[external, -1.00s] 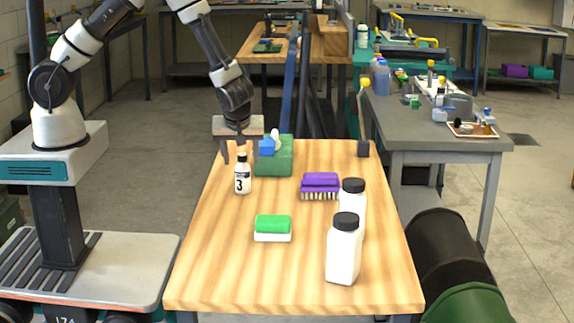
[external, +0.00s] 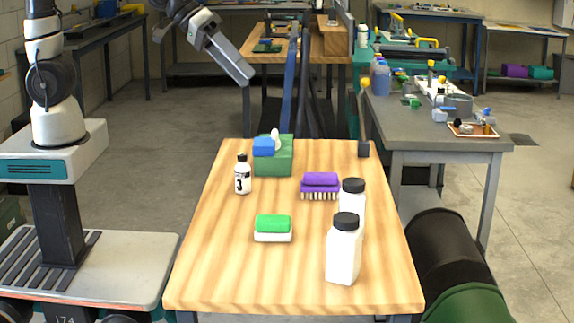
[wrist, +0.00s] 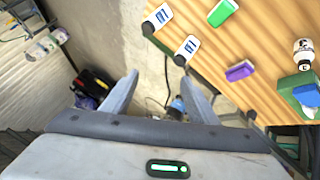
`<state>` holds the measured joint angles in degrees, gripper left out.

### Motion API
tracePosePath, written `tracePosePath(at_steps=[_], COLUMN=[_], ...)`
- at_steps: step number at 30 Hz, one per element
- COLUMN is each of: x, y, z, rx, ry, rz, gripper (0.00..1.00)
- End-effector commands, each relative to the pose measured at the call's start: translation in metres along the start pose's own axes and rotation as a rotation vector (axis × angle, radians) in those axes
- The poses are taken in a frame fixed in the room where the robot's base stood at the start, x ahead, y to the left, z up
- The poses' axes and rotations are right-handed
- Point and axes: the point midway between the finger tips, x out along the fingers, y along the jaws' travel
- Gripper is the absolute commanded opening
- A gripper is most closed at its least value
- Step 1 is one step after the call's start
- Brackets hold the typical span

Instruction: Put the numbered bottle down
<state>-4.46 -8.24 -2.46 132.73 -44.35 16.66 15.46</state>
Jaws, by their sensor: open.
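The numbered bottle (external: 243,177), small and white with a black cap and a "3" on its label, stands upright on the left side of the wooden table (external: 215,245). It also shows near the right edge of the wrist view (wrist: 304,52). My gripper (external: 240,72) is raised in the air behind the table, well apart from the bottle. In the wrist view its two fingers (wrist: 160,82) are spread wide with nothing between them.
A green caddy (external: 272,163) with a blue item stands just right of the bottle. A purple brush (external: 320,182), a green-and-white sponge (external: 273,228) and two white bottles (external: 343,255) with black caps also stand on the table. The table's front left is clear.

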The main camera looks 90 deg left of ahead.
Motion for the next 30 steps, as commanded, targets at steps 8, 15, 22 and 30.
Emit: tracePosePath(at_steps=[8,15,22,30], x=[-0.139,-0.169,-0.169,-0.201], y=[-0.031,-0.07,-0.071,-0.051], z=[0.093,0.118,0.118,0.093], rx=[0.399,0.475,0.476,0.477], ry=[-0.167,-0.22,-0.222,-0.221], rz=[-0.108,-0.233,-0.237,-0.236], gripper=[0.54,0.54,0.54,0.54])
